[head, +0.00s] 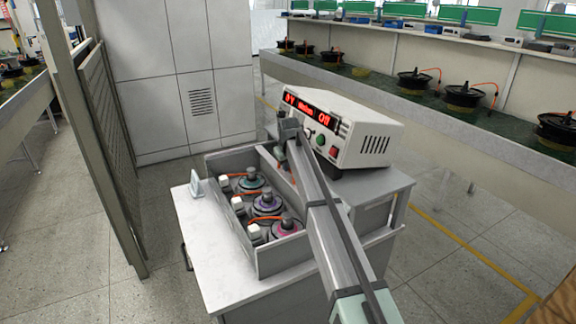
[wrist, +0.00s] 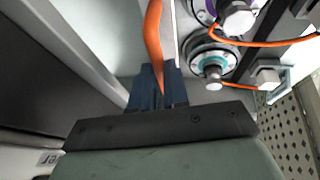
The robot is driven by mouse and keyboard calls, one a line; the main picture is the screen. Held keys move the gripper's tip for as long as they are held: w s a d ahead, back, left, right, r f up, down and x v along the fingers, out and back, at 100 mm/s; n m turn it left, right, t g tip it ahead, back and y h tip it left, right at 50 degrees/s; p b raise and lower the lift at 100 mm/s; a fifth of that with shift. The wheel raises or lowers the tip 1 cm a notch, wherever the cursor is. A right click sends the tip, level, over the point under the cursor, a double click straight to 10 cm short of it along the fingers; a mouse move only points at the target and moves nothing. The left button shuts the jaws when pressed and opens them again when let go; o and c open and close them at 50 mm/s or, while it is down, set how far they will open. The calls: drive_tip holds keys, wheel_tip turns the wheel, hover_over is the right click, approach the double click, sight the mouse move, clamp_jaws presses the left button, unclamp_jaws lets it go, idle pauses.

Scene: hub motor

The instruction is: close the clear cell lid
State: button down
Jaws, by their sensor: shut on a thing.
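In the wrist view, my gripper (wrist: 158,88) has its blue fingers shut on an orange cable-like strip (wrist: 153,35), which runs up from between them. In the head view, the hand is small and partly hidden by my arm, near the right wall of the grey cell box (head: 262,262). The box holds three hub motors with orange leads: a teal-ringed one (head: 250,182), a purple-ringed one (head: 266,205) and a pink-ringed one (head: 286,227). I cannot make out a clear lid in either view; the motors look uncovered from above.
A white power supply (head: 358,138) with a red display reading "Off" stands behind the box. The bare worktop (head: 205,240) lies left of the box. A mesh fence (head: 108,140) stands further left. A long bench (head: 430,130) with more motors runs along the right.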

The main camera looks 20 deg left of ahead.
drive_tip(key=s+a, duration=1.7)
drive_tip(key=shift+s+a, duration=0.1)
drive_tip(key=shift+s, duration=0.1)
drive_tip(key=shift+a, duration=0.1)
drive_tip(key=c, duration=1.4)
unclamp_jaws()
drive_tip(key=shift+o, duration=1.4)
drive_tip(key=v, duration=1.4)
